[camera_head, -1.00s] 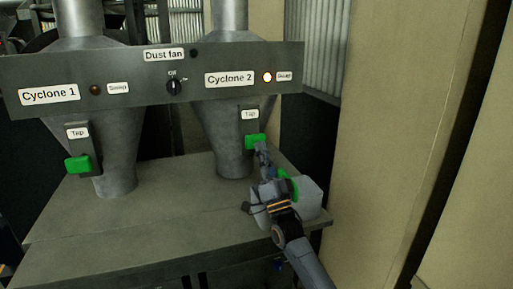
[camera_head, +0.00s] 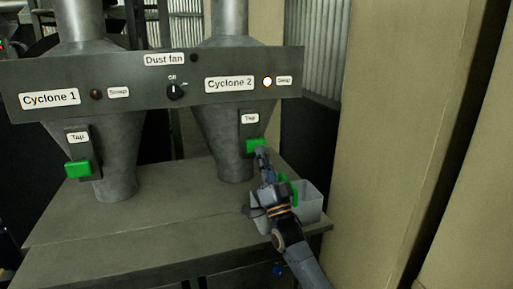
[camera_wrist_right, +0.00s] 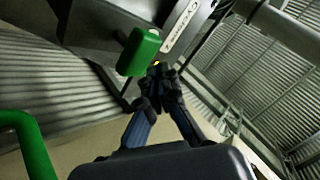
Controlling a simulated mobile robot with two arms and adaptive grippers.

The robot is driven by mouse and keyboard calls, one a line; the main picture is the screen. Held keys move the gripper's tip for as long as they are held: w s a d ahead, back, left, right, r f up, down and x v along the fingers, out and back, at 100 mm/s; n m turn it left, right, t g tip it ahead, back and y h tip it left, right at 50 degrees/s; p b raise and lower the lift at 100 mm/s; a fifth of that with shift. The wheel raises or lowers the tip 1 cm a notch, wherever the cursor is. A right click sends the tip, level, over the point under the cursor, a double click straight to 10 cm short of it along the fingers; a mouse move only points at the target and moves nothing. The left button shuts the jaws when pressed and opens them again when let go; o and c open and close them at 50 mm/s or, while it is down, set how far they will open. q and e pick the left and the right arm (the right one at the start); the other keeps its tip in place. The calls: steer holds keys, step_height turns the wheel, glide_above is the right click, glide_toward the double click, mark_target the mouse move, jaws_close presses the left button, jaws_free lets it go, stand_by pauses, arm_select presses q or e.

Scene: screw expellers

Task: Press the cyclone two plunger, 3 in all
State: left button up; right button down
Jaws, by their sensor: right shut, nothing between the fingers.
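The cyclone two plunger is a green block (camera_head: 256,146) below the "Tap" label under the Cyclone 2 sign (camera_head: 229,83). It also shows in the right wrist view (camera_wrist_right: 139,52). My right gripper (camera_head: 261,153) is shut and empty, its tips right at the lower edge of the plunger. In the right wrist view the closed fingertips (camera_wrist_right: 160,74) lie just beside the green block; I cannot tell if they touch it. The lamp (camera_head: 267,81) beside the Cyclone 2 sign is lit. My left gripper is not in view.
A second green plunger (camera_head: 78,169) sits under Cyclone 1, whose lamp (camera_head: 96,94) is dark. A pale bin (camera_head: 311,205) with a green handle stands under my right arm. A dust fan switch (camera_head: 174,92) is on the panel. The left tabletop (camera_head: 130,225) is clear.

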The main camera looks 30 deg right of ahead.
steer(key=shift+w, duration=0.15)
stand_by(0.3)
steer(key=shift+w+d+b, duration=0.1)
steer(key=shift+w+b, duration=0.2)
steer(key=shift+w+d+b, duration=0.15)
steer(key=shift+w+b, duration=0.3)
steer(key=shift+w, duration=0.15)
steer(key=shift+w+d+b, duration=0.15)
steer(key=shift+w+b, duration=0.3)
steer(key=shift+w, duration=0.1)
stand_by(1.1)
steer(key=shift+s, duration=0.1)
steer(key=s+p, duration=0.2)
steer(key=shift+s+a+f, duration=0.1)
steer(key=shift+s+a, duration=0.3)
stand_by(0.4)
